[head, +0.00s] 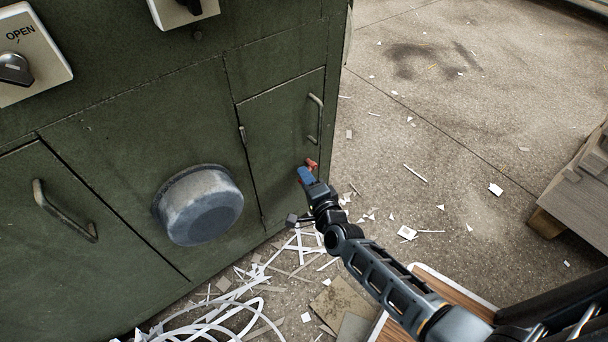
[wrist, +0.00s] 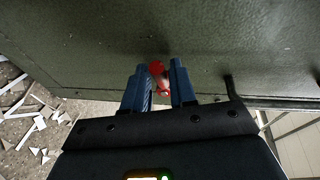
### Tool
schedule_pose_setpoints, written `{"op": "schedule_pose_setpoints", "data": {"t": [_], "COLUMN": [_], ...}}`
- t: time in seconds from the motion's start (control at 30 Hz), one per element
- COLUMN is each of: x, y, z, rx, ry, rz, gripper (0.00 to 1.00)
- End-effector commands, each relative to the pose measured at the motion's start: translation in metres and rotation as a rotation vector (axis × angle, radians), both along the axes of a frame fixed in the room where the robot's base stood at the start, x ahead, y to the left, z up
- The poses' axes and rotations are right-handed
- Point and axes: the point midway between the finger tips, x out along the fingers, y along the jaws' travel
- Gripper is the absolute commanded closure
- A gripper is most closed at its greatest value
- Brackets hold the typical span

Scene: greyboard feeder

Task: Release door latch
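The red door latch (head: 311,163) sits low on the narrow green cabinet door (head: 283,125), below its vertical bar handle (head: 315,118). My gripper (head: 306,174) is at the latch, its blue fingers partly covering it in the head view. In the wrist view the latch (wrist: 157,69) shows between the two blue fingers of my gripper (wrist: 159,66). The fingers are apart, with a visible gap on both sides of the latch. The door looks closed against the cabinet. Whether a fingertip touches the door face I cannot tell.
A round grey knob (head: 200,205) sticks out left of the narrow door. A second handled door (head: 90,240) is further left. White paper strips (head: 215,315) and scraps litter the floor. A pallet stack (head: 590,180) stands at the right; floor between is mostly open.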

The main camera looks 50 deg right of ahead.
Motion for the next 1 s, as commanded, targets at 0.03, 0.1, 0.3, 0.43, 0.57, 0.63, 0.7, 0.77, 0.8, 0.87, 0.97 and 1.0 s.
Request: {"op": "schedule_pose_setpoints", "data": {"t": [0.03, 0.1, 0.3, 0.43, 0.57, 0.63, 0.7, 0.77, 0.8, 0.87, 0.97, 1.0], "x": [-0.008, -0.018, -0.043, -0.052, -0.055, -0.055, -0.055, -0.054, -0.054, -0.054, -0.054, -0.054], "y": [0.005, 0.011, 0.026, 0.031, 0.032, 0.032, 0.032, 0.032, 0.032, 0.032, 0.032, 0.032], "z": [0.003, 0.005, 0.010, 0.011, 0.011, 0.011, 0.011, 0.011, 0.011, 0.011, 0.011, 0.011], "rx": [0.002, 0.002, 0.001, 0.002, 0.002, 0.001, 0.002, 0.001, 0.001, 0.001, 0.000, 0.000], "ry": [0.003, 0.003, 0.002, 0.000, 0.000, 0.000, 0.000, 0.000, 0.000, 0.000, 0.001, 0.001], "rz": [0.002, 0.002, 0.001, 0.001, 0.001, 0.000, 0.001, 0.001, 0.001, 0.001, 0.000, 0.000], "gripper": [0.74, 0.74, 0.74, 0.74, 0.74, 0.74, 0.74, 0.74, 0.74, 0.74, 0.74, 0.74]}}
